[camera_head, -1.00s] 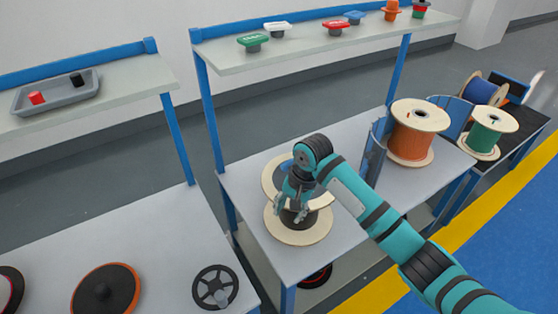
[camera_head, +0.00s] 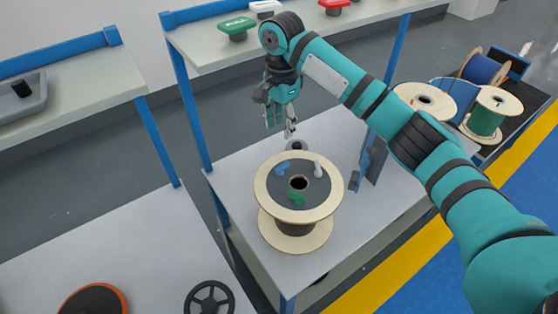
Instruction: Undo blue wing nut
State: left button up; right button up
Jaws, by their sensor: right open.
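A wooden cable spool (camera_head: 265,197) with a dark round top plate (camera_head: 316,190) lies flat on the table in the middle. On the plate sit a blue wing nut (camera_head: 281,168), a white wing nut (camera_head: 318,168) and a green wing nut (camera_head: 296,198) around a central hole. The blue one is at the back left of the plate. My right gripper (camera_head: 280,127) hangs above and behind the spool, pointing down. Its fingers are apart and empty, clear of the blue wing nut. My left gripper is not in view.
A small grey cylinder (camera_head: 297,145) stands behind the spool. A blue and grey upright bracket (camera_head: 368,160) is to its right. Large spools, one with green cable (camera_head: 486,122), stand at the far right. A shelf (camera_head: 215,40) runs above the table's back.

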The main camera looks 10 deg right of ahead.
send_over(281, 166)
notch_tip(281, 166, down, 6)
jog(key=shift+r, duration=0.1)
notch_tip(281, 166, down, 9)
jog(key=shift+w+r+p, duration=0.1)
jog(key=shift+r+p, duration=0.05)
jog(key=shift+p, duration=0.3)
jog(key=shift+f, duration=0.25)
jog(key=shift+c, duration=0.3)
grip_shut()
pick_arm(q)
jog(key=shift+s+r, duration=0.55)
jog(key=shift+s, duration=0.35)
